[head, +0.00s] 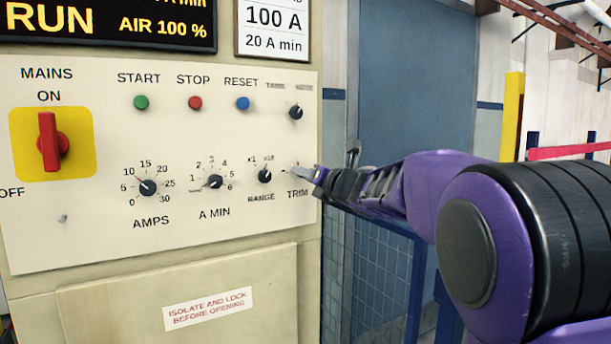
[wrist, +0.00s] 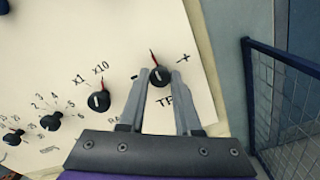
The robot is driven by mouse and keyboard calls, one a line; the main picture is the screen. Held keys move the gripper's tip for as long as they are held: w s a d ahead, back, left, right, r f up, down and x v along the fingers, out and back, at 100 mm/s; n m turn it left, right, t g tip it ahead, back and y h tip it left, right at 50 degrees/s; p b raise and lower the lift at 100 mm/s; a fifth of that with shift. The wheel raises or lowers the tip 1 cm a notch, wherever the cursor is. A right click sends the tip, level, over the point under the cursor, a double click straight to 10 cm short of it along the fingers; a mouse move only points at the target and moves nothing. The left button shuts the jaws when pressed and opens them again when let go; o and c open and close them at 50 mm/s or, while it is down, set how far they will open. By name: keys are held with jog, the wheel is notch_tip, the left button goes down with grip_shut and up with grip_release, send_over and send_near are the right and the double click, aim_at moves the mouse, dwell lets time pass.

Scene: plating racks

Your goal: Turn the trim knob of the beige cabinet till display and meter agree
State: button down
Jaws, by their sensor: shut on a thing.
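The beige cabinet's panel (head: 100,225) fills the left of the head view. My gripper (head: 317,175) reaches in from the right to the panel's right edge, above the TRIM label. In the wrist view its two grey fingers (wrist: 160,82) are shut on the black trim knob (wrist: 159,76), one on each side. The knob's red pointer tilts slightly left of straight up in that view, with a plus mark to its right. In the head view the fingers hide the knob. The display (head: 110,22) reads RUN and AIR 100 %; its top line is cut off. No meter needle shows.
The range knob (head: 265,176) sits just left of the trim knob, with a small knob (head: 296,112) above. The red mains switch (head: 50,141) is at far left. A blue mesh barrier (wrist: 285,105) stands right of the panel in the wrist view.

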jog(key=shift+r+m+p, duration=0.15)
jog(key=shift+m+p, duration=3.2)
jog(key=shift+m, duration=4.95)
jog(key=c, duration=0.6)
grip_release()
jog(key=shift+s, duration=0.1)
